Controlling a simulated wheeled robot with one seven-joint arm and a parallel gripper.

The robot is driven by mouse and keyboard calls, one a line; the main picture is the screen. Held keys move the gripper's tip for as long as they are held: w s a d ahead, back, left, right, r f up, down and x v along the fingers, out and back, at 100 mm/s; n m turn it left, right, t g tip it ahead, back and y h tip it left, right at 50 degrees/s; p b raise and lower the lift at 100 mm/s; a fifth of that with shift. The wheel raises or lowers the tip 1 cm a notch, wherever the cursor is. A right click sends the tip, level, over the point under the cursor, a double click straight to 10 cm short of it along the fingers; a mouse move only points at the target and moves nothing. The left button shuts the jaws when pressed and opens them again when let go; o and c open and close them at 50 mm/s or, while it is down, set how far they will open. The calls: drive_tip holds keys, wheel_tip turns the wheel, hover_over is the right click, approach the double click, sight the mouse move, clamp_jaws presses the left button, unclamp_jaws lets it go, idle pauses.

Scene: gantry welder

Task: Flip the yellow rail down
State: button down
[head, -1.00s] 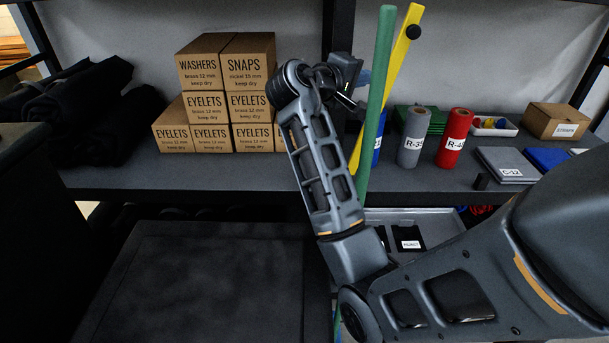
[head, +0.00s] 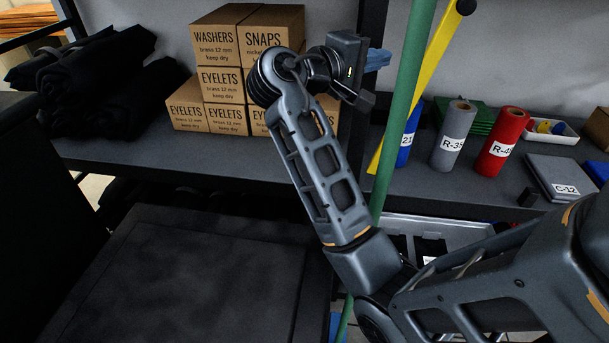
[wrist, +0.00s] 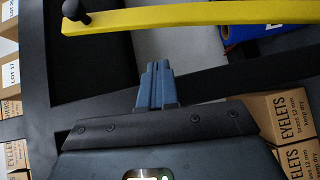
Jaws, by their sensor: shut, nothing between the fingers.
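The yellow rail (head: 436,58) stands steeply tilted in the head view, its upper end at the top with a black knob (head: 466,7). A green post (head: 404,95) crosses in front of part of it. In the wrist view the yellow rail (wrist: 190,17) runs across the top, with the black knob (wrist: 75,10) at its left end. My gripper (wrist: 157,70) is shut and empty, its blue fingertips pointing at the rail with a gap in the picture. In the head view my gripper (head: 378,60) is just left of the green post.
Stacked cardboard boxes (head: 222,85) stand on the shelf (head: 130,155) left of my arm. A dark shelf upright (head: 370,30) is behind my gripper.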

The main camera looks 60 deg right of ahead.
drive_tip(key=v, duration=0.7)
drive_tip(key=w+a+f+n+t+y, duration=0.1)
drive_tip(key=a+f+n+t, duration=0.3)
drive_tip(key=f+t, duration=0.3)
drive_tip(key=w+a+f+n+t+y, duration=0.1)
drive_tip(key=a+f+n+t, duration=0.4)
drive_tip(key=f, duration=0.7)
drive_tip(key=shift+w+a+n+t+y+b, duration=0.25)
drive_tip(key=shift+w+n+t, duration=0.3)
drive_tip(key=shift+t, duration=0.85)
drive_tip(key=shift+s+f, duration=0.1)
drive_tip(key=shift+f, duration=0.05)
